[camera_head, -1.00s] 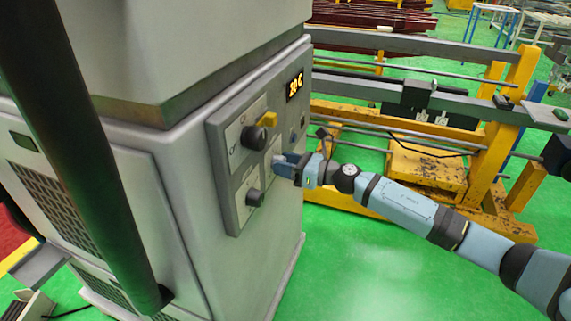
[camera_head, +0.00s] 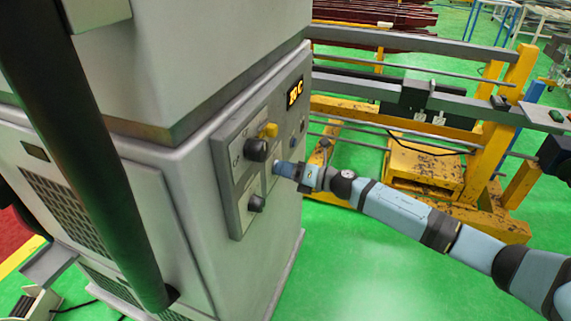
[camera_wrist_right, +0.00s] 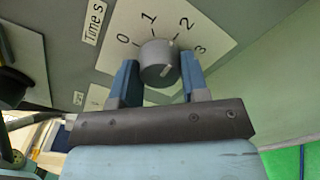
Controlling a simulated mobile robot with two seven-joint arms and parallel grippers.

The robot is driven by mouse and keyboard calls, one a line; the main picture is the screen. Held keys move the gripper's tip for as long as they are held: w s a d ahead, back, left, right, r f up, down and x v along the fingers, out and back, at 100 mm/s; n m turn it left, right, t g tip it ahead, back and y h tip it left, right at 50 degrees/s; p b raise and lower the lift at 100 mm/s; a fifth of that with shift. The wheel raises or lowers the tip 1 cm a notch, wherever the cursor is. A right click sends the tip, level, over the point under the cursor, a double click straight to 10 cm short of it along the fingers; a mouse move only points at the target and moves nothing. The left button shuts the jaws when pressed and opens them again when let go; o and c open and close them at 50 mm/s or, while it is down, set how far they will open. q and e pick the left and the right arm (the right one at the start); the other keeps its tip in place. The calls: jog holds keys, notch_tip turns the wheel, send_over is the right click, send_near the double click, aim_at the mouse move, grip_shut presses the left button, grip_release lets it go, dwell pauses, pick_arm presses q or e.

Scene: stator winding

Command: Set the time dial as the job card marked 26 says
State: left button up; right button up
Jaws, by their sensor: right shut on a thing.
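The time dial (camera_wrist_right: 157,62) is a grey round knob on a white plate with the numbers 0, 1, 2 and 3, beside a label reading "Time s". A pale mark shows on the knob's face toward its right side; I cannot tell its exact reading. My right gripper (camera_wrist_right: 158,82) has one blue finger on each side of the knob and is shut on it. In the head view my right gripper (camera_head: 284,169) is against the cabinet's panel (camera_head: 236,228) and hides the dial. No card marked 26 is in view. My left gripper is not in view.
A yellow frame (camera_head: 425,165) stands behind my arm. Green floor lies open at the lower right.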

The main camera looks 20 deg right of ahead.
jog(key=shift+m+p, duration=6.85)
jog(key=shift+m, duration=6.95)
jog(key=o, duration=0.9)
